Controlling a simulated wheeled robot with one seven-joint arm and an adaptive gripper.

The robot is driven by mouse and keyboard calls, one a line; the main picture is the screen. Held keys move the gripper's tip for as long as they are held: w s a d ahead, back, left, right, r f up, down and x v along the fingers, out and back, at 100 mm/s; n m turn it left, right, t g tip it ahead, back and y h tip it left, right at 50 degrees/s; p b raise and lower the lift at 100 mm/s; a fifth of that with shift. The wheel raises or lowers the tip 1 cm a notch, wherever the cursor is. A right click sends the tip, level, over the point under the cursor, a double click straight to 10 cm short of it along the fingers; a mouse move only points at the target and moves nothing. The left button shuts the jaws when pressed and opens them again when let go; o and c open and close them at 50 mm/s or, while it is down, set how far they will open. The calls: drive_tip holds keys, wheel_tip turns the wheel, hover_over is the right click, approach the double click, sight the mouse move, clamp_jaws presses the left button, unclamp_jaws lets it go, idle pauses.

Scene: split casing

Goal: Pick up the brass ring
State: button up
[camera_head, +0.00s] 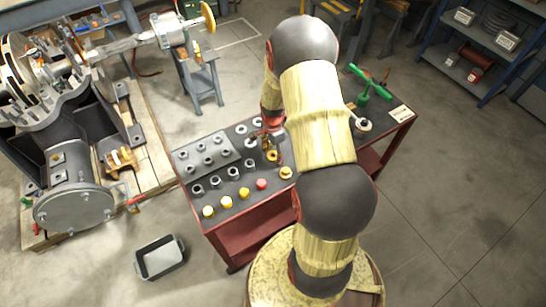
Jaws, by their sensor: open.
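My gripper (271,144) points down over the dark top of a red cart (237,237). It is open, small in the picture and partly hidden by my arm. A yellow, brass-coloured ring-like part (271,156) shows right at the fingertips; I cannot tell whether they touch it. Another brass-coloured round part (286,173) sits on the cart top just right of and nearer than the gripper, close to my arm. I cannot tell for certain which of the two is the brass ring.
Grey rings and nuts stand left of the gripper, some on a grey plate (207,155). Yellow caps (225,202) and a red cap (261,184) line the front edge. A green tool (371,84) lies at the right. A grey bin (160,257) stands on the floor.

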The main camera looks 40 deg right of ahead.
drive_tip(key=shift+c, duration=1)
drive_tip(key=c, duration=1.1)
drive_tip(key=shift+r, duration=0.1)
drive_tip(key=shift+c, duration=0.4)
